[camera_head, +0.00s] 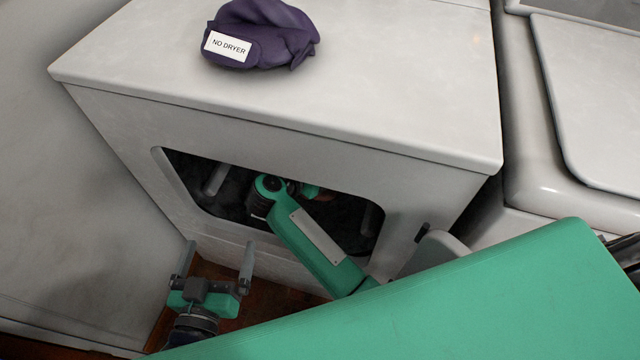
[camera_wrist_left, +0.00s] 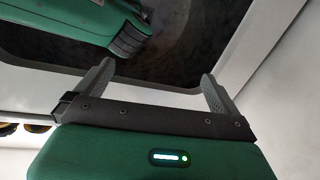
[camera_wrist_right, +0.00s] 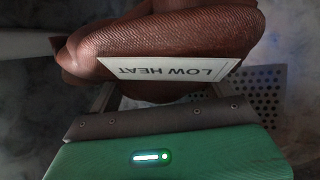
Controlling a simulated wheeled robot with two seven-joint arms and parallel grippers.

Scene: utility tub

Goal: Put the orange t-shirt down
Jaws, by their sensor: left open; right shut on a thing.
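The orange t-shirt (camera_wrist_right: 190,45) looks dark rust-brown in the dim light and carries a white LOW HEAT label (camera_wrist_right: 165,68). It fills the top of the right wrist view, bunched up. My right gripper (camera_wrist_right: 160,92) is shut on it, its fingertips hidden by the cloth. In the head view my right arm reaches into the dark opening (camera_head: 345,212) of the white machine, and the gripper there is mostly hidden. My left gripper (camera_head: 219,252) is open and empty, low in front of the machine; its spread fingers also show in the left wrist view (camera_wrist_left: 158,78).
A purple cloth (camera_head: 270,35) labelled NO DRYER lies on the white machine's top (camera_head: 400,90). Around the t-shirt are dark drum walls with a perforated panel (camera_wrist_right: 262,92). Another white appliance (camera_head: 590,100) stands at the right. The opening's rim surrounds my right arm.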

